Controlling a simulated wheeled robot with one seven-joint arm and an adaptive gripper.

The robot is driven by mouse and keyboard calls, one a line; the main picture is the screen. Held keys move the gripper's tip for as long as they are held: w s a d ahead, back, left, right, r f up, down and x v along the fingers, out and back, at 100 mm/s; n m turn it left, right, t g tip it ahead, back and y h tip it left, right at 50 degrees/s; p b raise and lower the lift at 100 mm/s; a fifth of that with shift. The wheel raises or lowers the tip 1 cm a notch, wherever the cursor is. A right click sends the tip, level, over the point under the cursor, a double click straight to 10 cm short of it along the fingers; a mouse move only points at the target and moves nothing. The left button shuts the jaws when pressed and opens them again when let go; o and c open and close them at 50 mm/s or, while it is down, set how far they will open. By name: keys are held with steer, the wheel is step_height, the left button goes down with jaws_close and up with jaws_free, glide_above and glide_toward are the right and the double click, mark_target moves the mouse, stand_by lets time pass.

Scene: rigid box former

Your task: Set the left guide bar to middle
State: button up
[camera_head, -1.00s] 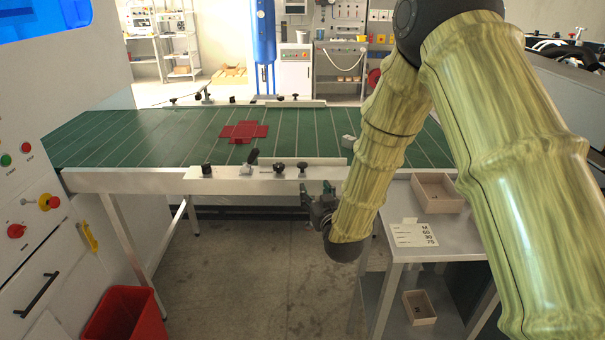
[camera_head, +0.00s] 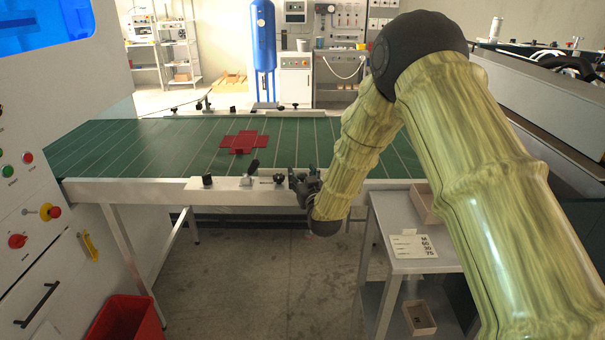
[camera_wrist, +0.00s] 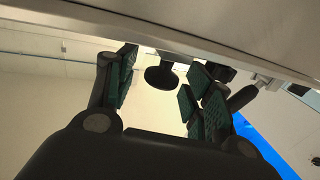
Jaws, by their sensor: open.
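The near guide bar (camera_head: 228,184) is a pale metal strip along the front edge of the green conveyor (camera_head: 95,150). It carries a black knob (camera_head: 207,180) at its left, a dark lever (camera_head: 252,170) and another black knob (camera_head: 279,179). My gripper (camera_head: 298,181) is at the bar's right part, hiding what is behind it. In the wrist view my gripper (camera_wrist: 163,90) is open, with a round black knob (camera_wrist: 160,75) showing between its fingers; contact cannot be told. The far guide bar (camera_head: 260,112) runs along the back edge. I cannot tell which bar is called left.
A red cross-shaped blank (camera_head: 243,142) lies flat on the conveyor. A small table (camera_head: 390,213) with a size card (camera_head: 413,246) and a box (camera_head: 424,203) stands at right. A white machine (camera_head: 50,235) and red bin (camera_head: 125,318) are at left. The floor between is clear.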

steer(key=shift+w+a, duration=0.1)
steer(key=shift+w, duration=0.2)
steer(key=shift+c, duration=0.2)
jaws_close()
